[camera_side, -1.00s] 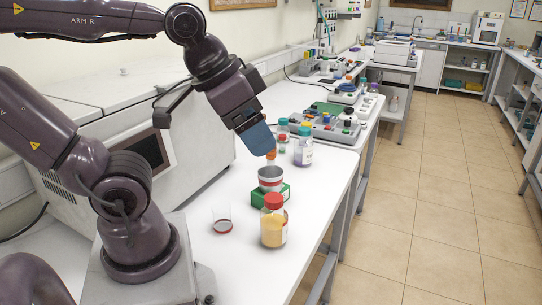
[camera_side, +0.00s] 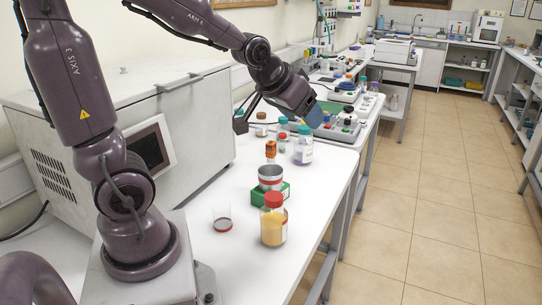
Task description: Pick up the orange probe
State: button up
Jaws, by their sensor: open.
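The orange probe (camera_side: 270,151) shows as a small upright orange piece just behind the metal cup (camera_side: 270,177). Its lower part is hidden by the cup, so I cannot tell whether it stands in the cup or behind it. My gripper (camera_side: 318,122) is above the far part of the white table, up and to the right of the orange probe and apart from it. The blue end points down and to the right. The fingertips are small and hard to make out, and nothing shows held in them.
The cup sits on a green box (camera_side: 285,191). Capped bottles (camera_side: 303,150) stand beyond the probe. A large white machine (camera_side: 190,125) borders the table's left.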

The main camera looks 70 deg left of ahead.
jog(key=w+a+f+n+y, duration=0.25)
jog(key=a+f, duration=0.25)
jog(key=a, duration=0.4)
jog(key=n+t+y, duration=0.1)
jog(key=n+y, duration=0.2)
jog(key=y, duration=0.2)
send_near(270, 143)
jog(key=x, duration=0.7)
jog(key=shift+s+f, duration=0.15)
jog(key=shift+s, duration=0.05)
jog(key=shift+x, duration=2.85)
jog(key=shift+w+r, duration=0.2)
jog(key=shift+r, duration=0.05)
jog(key=c, duration=1)
